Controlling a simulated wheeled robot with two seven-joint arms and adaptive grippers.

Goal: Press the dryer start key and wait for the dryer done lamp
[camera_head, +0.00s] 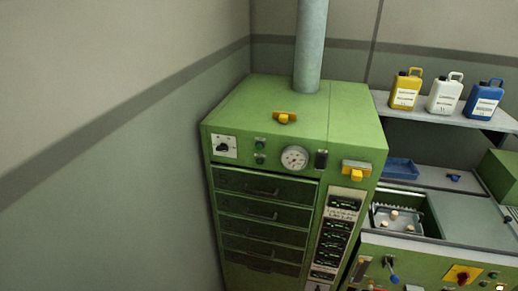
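A green cabinet with a pipe on top, apparently the dryer (260,105), stands in the middle of the head view. Its front has several dark drawers (262,208). Above them are a black rotary knob (223,147) on a white plate, two small round buttons or lamps (260,150), a round dial gauge (294,158) and a dark rectangular part (321,159). I cannot tell which part is the start key or the done lamp, and no dryer lamp is clearly lit. Neither of my grippers is in view.
A green bench (440,262) with knobs and buttons stands at the right. Its recess holds a metal tray (381,219) with several corks. A shelf (424,115) behind bears yellow, white and blue jugs. A grey wall closes the left side.

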